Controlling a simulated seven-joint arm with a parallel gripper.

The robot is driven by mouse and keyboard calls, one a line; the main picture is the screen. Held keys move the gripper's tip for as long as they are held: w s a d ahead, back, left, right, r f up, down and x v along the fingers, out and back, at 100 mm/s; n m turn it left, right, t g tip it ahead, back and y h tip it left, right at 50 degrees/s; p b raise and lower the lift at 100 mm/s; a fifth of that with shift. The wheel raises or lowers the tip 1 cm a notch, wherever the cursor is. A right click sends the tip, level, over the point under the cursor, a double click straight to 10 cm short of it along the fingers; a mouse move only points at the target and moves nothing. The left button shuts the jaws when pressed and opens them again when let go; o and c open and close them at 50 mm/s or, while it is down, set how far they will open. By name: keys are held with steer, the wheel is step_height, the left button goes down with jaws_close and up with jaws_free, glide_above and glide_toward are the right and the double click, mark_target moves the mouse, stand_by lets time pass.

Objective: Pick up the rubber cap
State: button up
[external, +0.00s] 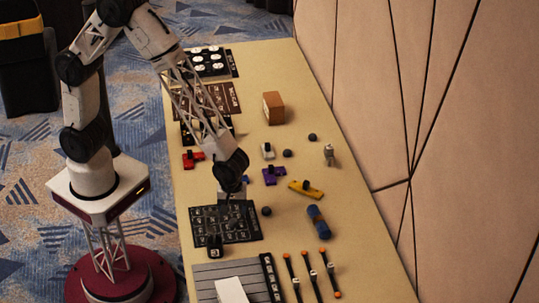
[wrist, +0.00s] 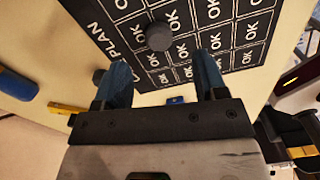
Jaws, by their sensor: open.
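Several small dark round caps are in view; I cannot tell which one is the rubber cap. In the wrist view, one dark cap (wrist: 158,36) sits on the black board marked PLAN and OK (wrist: 215,35), just beyond the gap between my fingertips. A second dark cap (wrist: 99,76) lies beside the board, near the left finger; it also shows in the external view (external: 266,211). My gripper (wrist: 160,85) is open with blue fingers and nothing between them. In the external view it hangs over the far edge of the board (external: 225,222).
A blue cylinder (external: 317,221) and a yellow piece (external: 305,188) lie right of the board. Purple (external: 273,176) and red (external: 193,158) pieces and a brown box (external: 273,108) are farther back. Orange-tipped rods (external: 312,276) lie in front. The table's right side is mostly clear.

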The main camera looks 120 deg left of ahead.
mark_target(233, 220)
steer(key=shift+f, duration=0.15)
steer(key=shift+f, duration=2.45)
steer(key=c, duration=1)
